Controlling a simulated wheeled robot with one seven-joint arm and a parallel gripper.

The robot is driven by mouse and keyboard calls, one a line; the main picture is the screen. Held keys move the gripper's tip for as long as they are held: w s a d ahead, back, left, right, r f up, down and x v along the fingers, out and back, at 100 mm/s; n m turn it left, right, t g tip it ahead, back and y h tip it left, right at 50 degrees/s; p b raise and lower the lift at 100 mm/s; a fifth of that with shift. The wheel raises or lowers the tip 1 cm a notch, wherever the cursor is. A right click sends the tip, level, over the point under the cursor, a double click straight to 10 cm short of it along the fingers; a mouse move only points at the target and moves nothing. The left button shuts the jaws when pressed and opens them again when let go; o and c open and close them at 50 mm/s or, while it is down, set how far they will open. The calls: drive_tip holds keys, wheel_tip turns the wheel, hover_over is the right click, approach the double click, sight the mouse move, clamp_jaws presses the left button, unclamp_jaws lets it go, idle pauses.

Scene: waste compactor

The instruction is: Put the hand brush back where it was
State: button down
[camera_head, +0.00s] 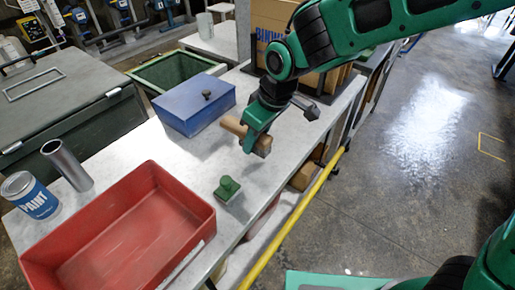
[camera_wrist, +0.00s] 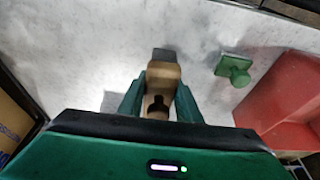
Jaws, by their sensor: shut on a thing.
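My gripper (camera_head: 250,141) is shut on a tan wooden piece (camera_head: 233,127), which I take to be the hand brush. It is held above the grey worktop, between the blue box and the worktop's right edge. In the wrist view the brush (camera_wrist: 163,74) sits between the two green fingers (camera_wrist: 160,103), with a dark grey part at its far end. Its bristles cannot be made out clearly. A gap between brush and worktop seems to show, but its height is hard to tell.
A small green knobbed block (camera_head: 228,189) stands on the worktop (camera_head: 130,142) nearer me, beside a red tray (camera_head: 181,190). A blue lidded box (camera_head: 190,112), metal tube (camera_head: 68,166) and paint can (camera_head: 31,196) stand leftward. A cardboard box (camera_head: 271,17) is behind. Bare worktop lies around the brush.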

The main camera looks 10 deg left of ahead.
drive_tip(key=shift+w+d+f, duration=0.1)
drive_tip(key=shift+d+f, duration=0.05)
drive_tip(key=shift+f, duration=1.95)
drive_tip(key=c, duration=1.3)
unclamp_jaws()
drive_tip(key=v, duration=1.2)
